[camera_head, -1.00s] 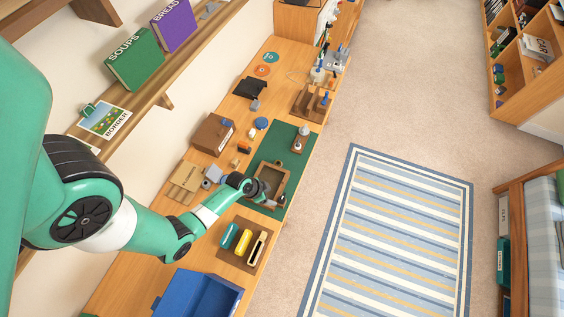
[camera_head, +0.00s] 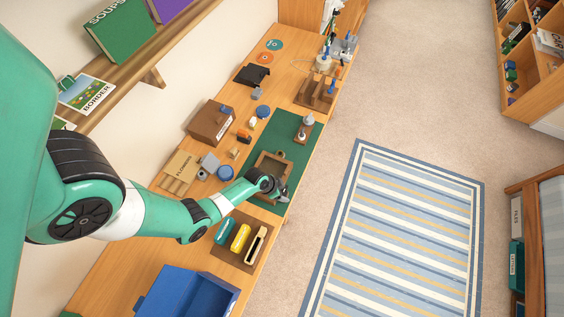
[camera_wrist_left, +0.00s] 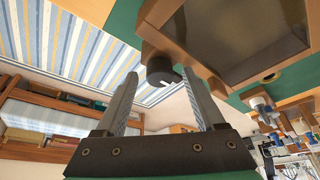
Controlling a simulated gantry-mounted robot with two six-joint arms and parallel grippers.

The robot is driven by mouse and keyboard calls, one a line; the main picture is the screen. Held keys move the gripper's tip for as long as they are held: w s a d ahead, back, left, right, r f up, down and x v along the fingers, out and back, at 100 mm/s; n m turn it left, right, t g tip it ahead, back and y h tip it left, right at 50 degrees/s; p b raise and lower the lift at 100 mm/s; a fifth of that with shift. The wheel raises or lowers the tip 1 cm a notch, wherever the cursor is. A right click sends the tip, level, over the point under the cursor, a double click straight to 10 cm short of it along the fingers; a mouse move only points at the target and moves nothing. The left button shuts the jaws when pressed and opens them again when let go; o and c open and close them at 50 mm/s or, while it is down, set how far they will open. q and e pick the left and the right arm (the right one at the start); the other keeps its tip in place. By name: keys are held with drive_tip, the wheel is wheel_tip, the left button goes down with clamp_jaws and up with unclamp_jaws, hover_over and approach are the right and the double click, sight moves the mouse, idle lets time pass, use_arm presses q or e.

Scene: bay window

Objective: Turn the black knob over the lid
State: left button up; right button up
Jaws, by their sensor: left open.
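The black knob (camera_wrist_left: 160,68) sits at the edge of a wooden frame (camera_wrist_left: 228,80) with a dark panel, which looks like the lid, in the left wrist view. A pale mark shows on the knob's face. My left gripper (camera_wrist_left: 160,77) is open, with one finger on each side of the knob as seen there; I cannot tell if they touch it. In the head view the wooden frame (camera_head: 261,169) lies on a green mat, and my left gripper (camera_head: 280,190) is at its lower right corner, hiding the knob. My right gripper is not in view.
The green mat (camera_head: 289,136) also holds a small wooden piece with a grey top (camera_head: 305,127). A wooden tray (camera_head: 232,257) with coloured pieces and a blue bin (camera_head: 190,295) are nearer. A brown box (camera_head: 211,123) stands left. The striped rug (camera_head: 400,235) is beyond the table edge.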

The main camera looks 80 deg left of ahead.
use_arm(q)
clamp_jaws()
